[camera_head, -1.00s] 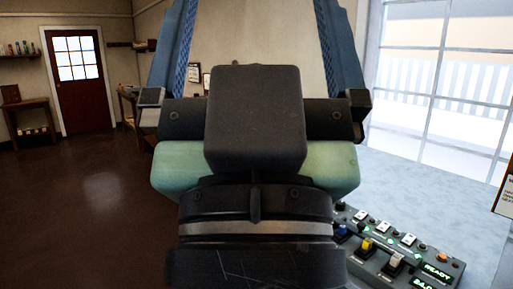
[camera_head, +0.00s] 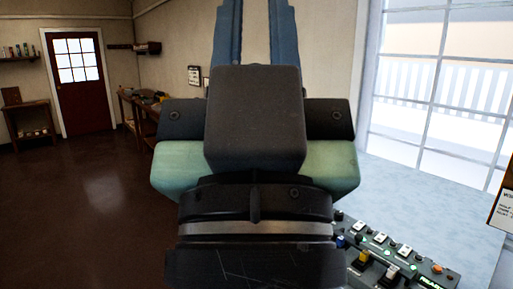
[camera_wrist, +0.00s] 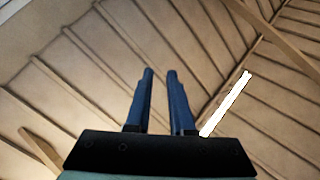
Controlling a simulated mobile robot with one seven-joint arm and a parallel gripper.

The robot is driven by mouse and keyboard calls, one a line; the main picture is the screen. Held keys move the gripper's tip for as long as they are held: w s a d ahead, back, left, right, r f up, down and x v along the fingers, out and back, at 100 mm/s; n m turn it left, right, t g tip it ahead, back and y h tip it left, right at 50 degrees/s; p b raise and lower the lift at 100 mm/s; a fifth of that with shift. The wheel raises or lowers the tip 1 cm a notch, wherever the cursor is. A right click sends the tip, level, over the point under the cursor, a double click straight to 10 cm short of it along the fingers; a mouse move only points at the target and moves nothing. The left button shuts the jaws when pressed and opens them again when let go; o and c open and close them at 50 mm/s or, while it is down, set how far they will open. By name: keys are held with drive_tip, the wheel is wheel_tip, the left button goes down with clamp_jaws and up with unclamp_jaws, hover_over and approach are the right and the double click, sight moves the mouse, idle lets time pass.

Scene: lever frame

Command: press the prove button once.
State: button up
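The control panel (camera_head: 385,250) is a dark box at the lower right of the head view, on a pale blue surface. It bears white buttons, a yellow lever (camera_head: 363,258), a white lever (camera_head: 392,271), green lights and an orange button (camera_head: 437,268). A green display is cut off at the bottom edge. No label marks the prove button legibly, and my arm hides the panel's left part. My gripper (camera_head: 256,5) points up and away, left of the panel. In the wrist view its blue fingers (camera_wrist: 160,72) stand apart with a narrow, empty gap.
The pale blue tabletop (camera_head: 425,195) around the panel is bare. A large window (camera_head: 440,90) stands behind it. A sign (camera_head: 504,207) shows at the right edge. A workbench (camera_head: 140,110) and red door (camera_head: 79,85) are far left, with open floor before them.

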clamp_jaws()
idle(1.1)
